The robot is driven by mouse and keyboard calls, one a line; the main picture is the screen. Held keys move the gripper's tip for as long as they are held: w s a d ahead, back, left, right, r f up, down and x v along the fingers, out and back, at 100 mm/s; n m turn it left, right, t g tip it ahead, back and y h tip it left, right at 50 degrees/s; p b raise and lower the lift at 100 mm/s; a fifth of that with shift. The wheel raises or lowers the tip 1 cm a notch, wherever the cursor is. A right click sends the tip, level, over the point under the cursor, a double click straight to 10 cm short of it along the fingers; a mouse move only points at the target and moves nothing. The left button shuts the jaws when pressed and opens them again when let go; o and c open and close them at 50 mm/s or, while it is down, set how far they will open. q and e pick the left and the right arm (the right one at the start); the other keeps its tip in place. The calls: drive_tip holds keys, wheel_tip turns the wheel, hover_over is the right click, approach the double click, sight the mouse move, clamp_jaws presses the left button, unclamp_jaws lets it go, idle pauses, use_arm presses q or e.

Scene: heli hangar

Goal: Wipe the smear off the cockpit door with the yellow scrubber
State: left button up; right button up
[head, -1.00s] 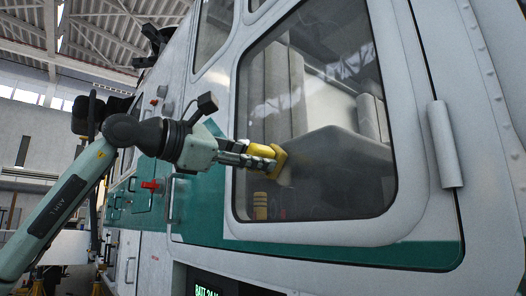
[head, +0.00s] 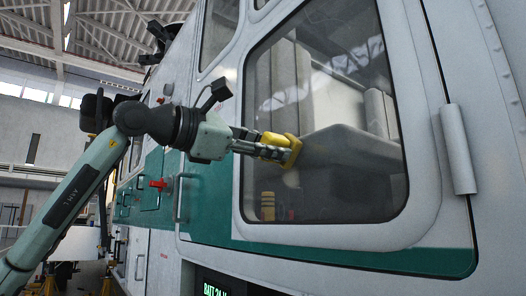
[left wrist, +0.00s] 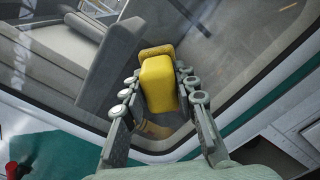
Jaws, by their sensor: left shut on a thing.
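The yellow scrubber (head: 291,151) is in front of the lower left part of the cockpit door's window (head: 355,190). My left gripper (head: 276,149) is shut on it, and the left wrist view shows a finger on each side of the scrubber (left wrist: 158,85). The scrubber's darker pad faces the glass; I cannot tell whether it touches. The cockpit door (head: 330,256) is white with a green lower band and looks shut. I cannot make out a clear smear on the glass now; the scrubber and gripper hide part of it. My right gripper is not in view.
A grey vertical cylinder (head: 457,149) sticks out right of the window. A red handle (head: 158,184) and a grab bar (head: 179,198) are on the helicopter's side, left of the door. A seat (head: 375,113) shows through the glass. The space before the window's right half is clear.

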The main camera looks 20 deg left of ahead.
use_arm(q)
drive_tip(key=shift+s+d+b, duration=0.2)
drive_tip(key=shift+s+d, duration=0.5)
drive_tip(key=shift+d, duration=0.25)
drive_tip(key=shift+s+d+b, duration=0.15)
drive_tip(key=shift+s+d, duration=0.55)
drive_tip(key=shift+d, duration=0.2)
drive_tip(key=shift+s+a, duration=0.2)
drive_tip(key=b+v, duration=0.1)
drive_tip(key=v, duration=0.3)
drive_tip(key=shift+s+a, duration=0.1)
drive_tip(key=shift+a, duration=0.05)
drive_tip(key=shift+s+a, duration=0.3)
drive_tip(key=shift+s, duration=0.15)
drive_tip(key=shift+s+a, duration=0.1)
drive_tip(key=b+v, duration=0.1)
drive_tip(key=v, duration=0.1)
drive_tip(key=shift+s+a, duration=0.2)
drive_tip(key=shift+s, duration=0.15)
